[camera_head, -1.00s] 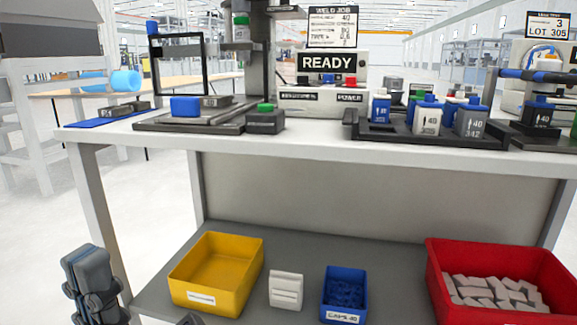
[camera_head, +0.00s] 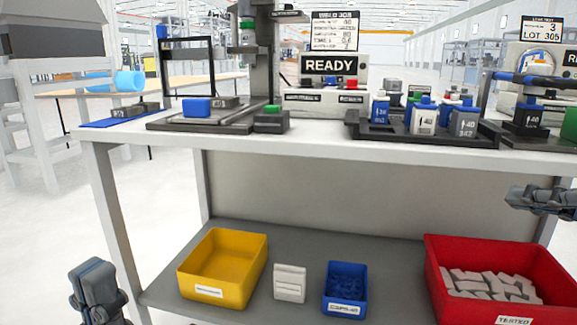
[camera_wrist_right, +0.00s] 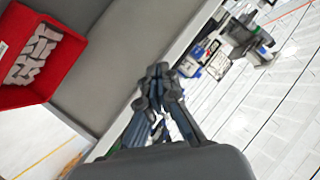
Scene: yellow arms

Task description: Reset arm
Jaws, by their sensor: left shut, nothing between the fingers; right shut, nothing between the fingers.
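My left gripper (camera_head: 97,285) stands at the lower left of the head view, left of the table's front leg, shut and empty. My right gripper (camera_head: 541,198) shows at the right edge of the head view, in front of the table and above the red bin. In the right wrist view my right gripper (camera_wrist_right: 158,75) has its fingers together with nothing between them. It is apart from the red bin (camera_wrist_right: 68,27), which lies at the upper left of that view.
The white table (camera_head: 330,146) holds a fixture, a READY unit (camera_head: 328,66) and a black tray (camera_head: 370,131) of small bottles. The lower shelf holds a yellow bin (camera_head: 188,284), a white block (camera_head: 290,284), a blue bin (camera_head: 345,308) and a red bin (camera_head: 515,318) with grey pieces.

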